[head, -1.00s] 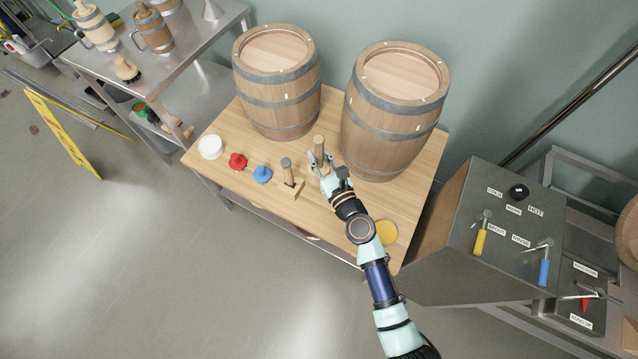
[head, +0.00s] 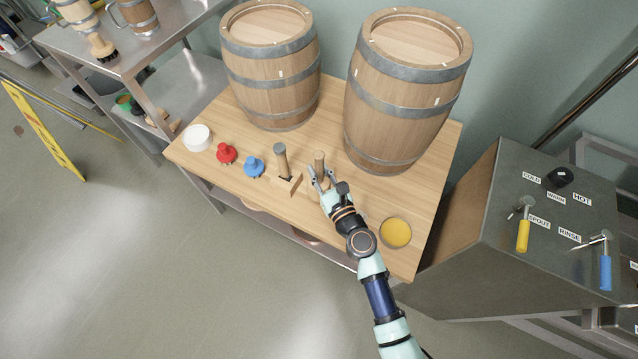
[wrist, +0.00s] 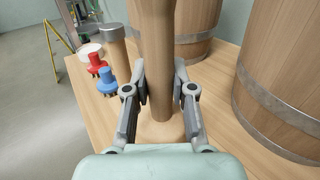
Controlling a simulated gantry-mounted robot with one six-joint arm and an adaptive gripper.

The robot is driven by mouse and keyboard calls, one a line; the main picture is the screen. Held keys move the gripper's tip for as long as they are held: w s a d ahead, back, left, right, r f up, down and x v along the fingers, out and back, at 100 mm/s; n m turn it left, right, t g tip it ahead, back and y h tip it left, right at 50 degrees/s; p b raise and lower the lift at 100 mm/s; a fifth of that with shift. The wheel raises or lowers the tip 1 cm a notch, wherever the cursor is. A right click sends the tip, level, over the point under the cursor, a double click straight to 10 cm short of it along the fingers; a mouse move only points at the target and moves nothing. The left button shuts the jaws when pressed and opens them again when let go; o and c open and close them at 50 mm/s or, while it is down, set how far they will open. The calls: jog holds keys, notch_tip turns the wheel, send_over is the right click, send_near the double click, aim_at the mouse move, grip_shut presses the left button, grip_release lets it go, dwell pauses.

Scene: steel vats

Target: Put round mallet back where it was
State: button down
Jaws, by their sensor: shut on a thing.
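The round mallet is a plain wooden piece with an upright handle (head: 320,160). In the wrist view its handle (wrist: 158,60) runs up between my fingers, with a wider round wooden part (wrist: 160,131) below. My gripper (head: 322,180) is shut on the handle, one finger on each side; it also shows in the wrist view (wrist: 160,90). I cannot tell whether the round part touches the table. My gripper and wrist hide the mallet's lower part in the head view. The wooden table (head: 353,205) is underneath.
A grey-headed hammer (head: 281,160) stands left of my gripper, by a small wooden block (head: 296,184). Blue (head: 254,167) and red (head: 227,154) pieces and a white round item (head: 198,138) lie further left. Two barrels (head: 270,65) (head: 405,90) stand behind. A yellow disc (head: 395,232) lies right.

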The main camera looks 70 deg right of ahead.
aim_at(321, 183)
notch_tip(321, 183, down, 4)
jog(key=b, duration=0.4)
jog(key=shift+f, duration=0.25)
jog(key=shift+r, duration=0.25)
jog(key=shift+f, duration=0.15)
jog(key=c, duration=1)
grip_release()
jog(key=shift+f, duration=0.1)
